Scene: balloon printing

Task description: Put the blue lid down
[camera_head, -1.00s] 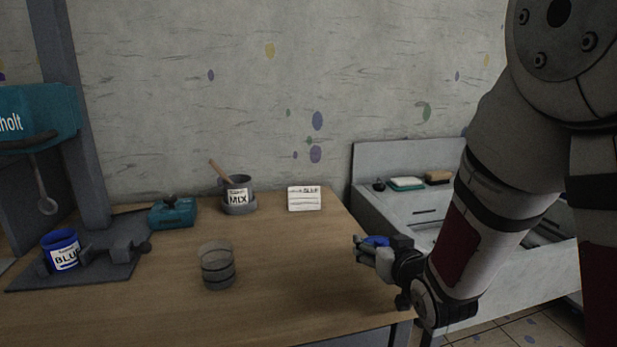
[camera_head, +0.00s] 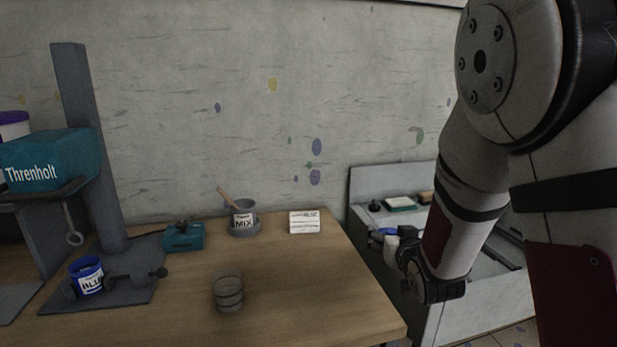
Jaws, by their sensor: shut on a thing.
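The blue lid (camera_head: 383,232) shows as a small blue edge at my gripper (camera_head: 384,239). My gripper is shut on it, just past the right edge of the wooden table and in front of the sink unit. The arm and fingers hide part of the lid, and its height over what lies below is hard to tell. The blue pot labelled BLUE (camera_head: 87,277) stands upright on the dark base plate at the left of the table.
The wooden table (camera_head: 299,286) has clear room at its right. A clear cup (camera_head: 228,292), a MIX pot (camera_head: 243,219) with a stick, a white card (camera_head: 304,222) and a teal box (camera_head: 184,237) stand on it. The sink unit (camera_head: 377,188) lies to the right.

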